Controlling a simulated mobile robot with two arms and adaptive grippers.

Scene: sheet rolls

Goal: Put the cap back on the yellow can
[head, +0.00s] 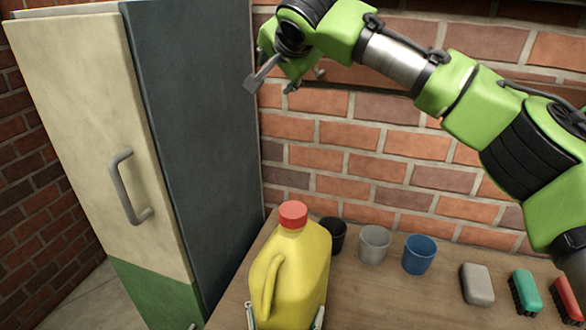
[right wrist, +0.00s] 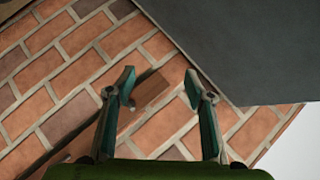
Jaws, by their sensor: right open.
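The yellow can (head: 303,263) stands upright on the wooden table, its handle toward the left. The red cap (head: 293,214) sits on top of its neck; whether it is screwed tight I cannot tell. My right gripper (head: 287,80) is high above the can, near the cabinet's top right edge. In the right wrist view its two fingers (right wrist: 160,95) are spread apart with nothing held between them. Pale metal pieces (head: 250,316) show on both sides of the can's lower part; their bottoms are cut off.
A tall cabinet (head: 200,130) with a grey handle stands at the left. Black (head: 333,235), grey (head: 374,244) and blue (head: 419,254) cups stand right of the can. A grey block (head: 477,284), green brush (head: 526,292) and red brush (head: 567,299) lie further right. A brick wall is behind.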

